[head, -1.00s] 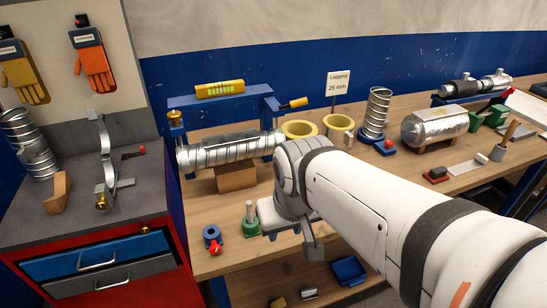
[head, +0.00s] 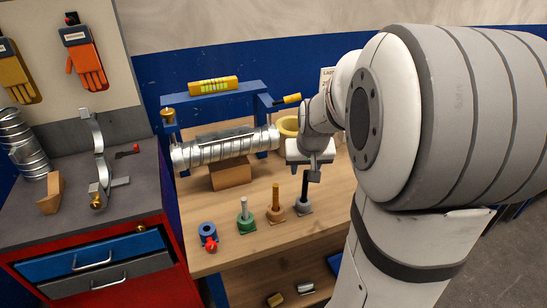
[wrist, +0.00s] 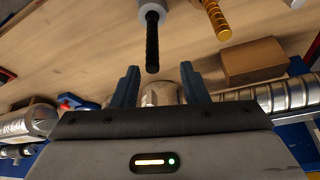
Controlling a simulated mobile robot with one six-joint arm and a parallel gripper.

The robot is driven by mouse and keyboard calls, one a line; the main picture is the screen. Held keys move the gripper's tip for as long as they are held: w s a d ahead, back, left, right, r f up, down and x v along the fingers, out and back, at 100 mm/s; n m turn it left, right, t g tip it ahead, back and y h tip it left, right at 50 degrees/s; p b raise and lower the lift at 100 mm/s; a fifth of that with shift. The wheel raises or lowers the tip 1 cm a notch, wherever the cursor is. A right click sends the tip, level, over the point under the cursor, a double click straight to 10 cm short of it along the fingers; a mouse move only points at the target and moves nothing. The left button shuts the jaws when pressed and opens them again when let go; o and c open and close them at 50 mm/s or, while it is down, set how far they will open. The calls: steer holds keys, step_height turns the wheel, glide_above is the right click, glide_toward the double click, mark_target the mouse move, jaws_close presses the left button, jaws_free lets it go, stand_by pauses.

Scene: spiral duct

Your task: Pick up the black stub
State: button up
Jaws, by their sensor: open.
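The black stub (head: 304,191) stands upright on a grey base (head: 302,208) on the wooden bench, at the right end of a row of stubs. In the wrist view the black stub (wrist: 152,42) rises from its grey base near the top edge, just beyond my fingertips. My gripper (wrist: 160,78) is open and empty, with its two dark fingers apart and the stub's end roughly in line with the gap. In the head view my gripper (head: 313,172) is just above the stub, partly overlapping it, so the exact gap is unclear.
An orange-brown stub (head: 276,194) stands close to the left, then a pale stub on a green base (head: 245,216) and a blue ring (head: 207,231). The spiral duct (head: 226,151) rests on a cardboard-coloured block (head: 230,174) behind. The bench front between them is clear.

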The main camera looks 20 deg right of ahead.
mark_target(305, 180)
steer(key=shift+w+d+f, duration=0.25)
steer(key=shift+f, duration=0.1)
steer(key=x, duration=0.2)
steer(key=p+x, duration=0.1)
steer(key=x, duration=0.4)
steer(key=shift+s+d+f, duration=0.25)
steer(key=shift+s+f, duration=0.05)
jaws_close()
